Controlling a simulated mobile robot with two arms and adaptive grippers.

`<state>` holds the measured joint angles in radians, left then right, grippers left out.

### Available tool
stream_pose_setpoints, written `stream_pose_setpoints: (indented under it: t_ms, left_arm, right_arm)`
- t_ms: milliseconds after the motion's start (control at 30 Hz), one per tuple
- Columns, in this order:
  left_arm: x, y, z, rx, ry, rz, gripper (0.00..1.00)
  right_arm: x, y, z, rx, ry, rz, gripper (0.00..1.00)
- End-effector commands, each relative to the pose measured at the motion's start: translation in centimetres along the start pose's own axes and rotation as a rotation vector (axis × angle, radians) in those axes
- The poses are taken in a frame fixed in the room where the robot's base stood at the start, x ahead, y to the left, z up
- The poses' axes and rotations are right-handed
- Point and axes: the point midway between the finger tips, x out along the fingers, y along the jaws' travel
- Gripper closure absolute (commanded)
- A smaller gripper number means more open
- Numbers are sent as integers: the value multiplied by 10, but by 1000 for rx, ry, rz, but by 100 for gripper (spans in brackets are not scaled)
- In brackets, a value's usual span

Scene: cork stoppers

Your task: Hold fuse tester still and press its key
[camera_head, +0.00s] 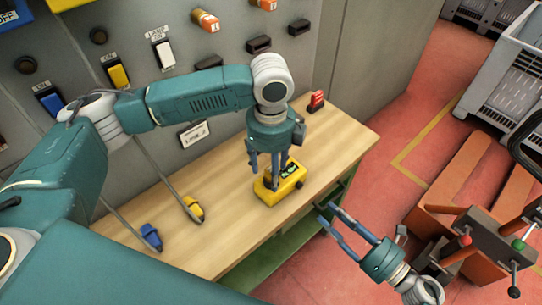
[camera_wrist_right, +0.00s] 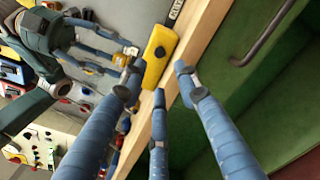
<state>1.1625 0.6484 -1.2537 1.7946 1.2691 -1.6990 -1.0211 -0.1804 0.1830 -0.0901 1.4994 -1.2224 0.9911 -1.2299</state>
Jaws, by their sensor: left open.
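The fuse tester (camera_head: 277,195) is a yellow box with a dark and green area on top. It sits upright near the front edge of the wooden worktop (camera_head: 225,238). My left gripper (camera_head: 268,178) points down over it, open, its fingers at the tester's back left; they hide part of the top, and I cannot tell whether they touch. My right gripper (camera_head: 327,213) is open and empty, apart from the tester, in front of the worktop's edge. In the right wrist view its spread fingers (camera_wrist_right: 160,72) point toward the tester's yellow side (camera_wrist_right: 157,58).
A grey panel (camera_head: 225,45) with switches and sockets stands behind the worktop. A red part (camera_head: 316,101) stands at the worktop's far right. Blue (camera_head: 151,236) and yellow (camera_head: 193,208) pieces with rods lie at left. An orange pallet truck (camera_head: 455,180) and grey crate (camera_head: 510,75) stand right.

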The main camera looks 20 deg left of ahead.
Motion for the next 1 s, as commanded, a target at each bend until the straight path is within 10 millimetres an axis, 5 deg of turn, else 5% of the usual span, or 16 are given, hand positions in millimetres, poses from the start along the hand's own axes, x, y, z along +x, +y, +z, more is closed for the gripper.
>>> stream_pose_setpoints:
  t_ms: [233,567,867,1000]
  left_arm:
    - [27,0,0,-1,0,0,46]
    - [32,0,0,0,0,0,46]
    - [32,0,0,0,0,0,100]
    - [32,0,0,0,0,0,100]
  right_arm:
    - [0,0,0,0,0,0,69]
    - [0,0,0,0,0,0,69]
    - [0,0,0,0,0,0,69]
    - [0,0,0,0,0,0,89]
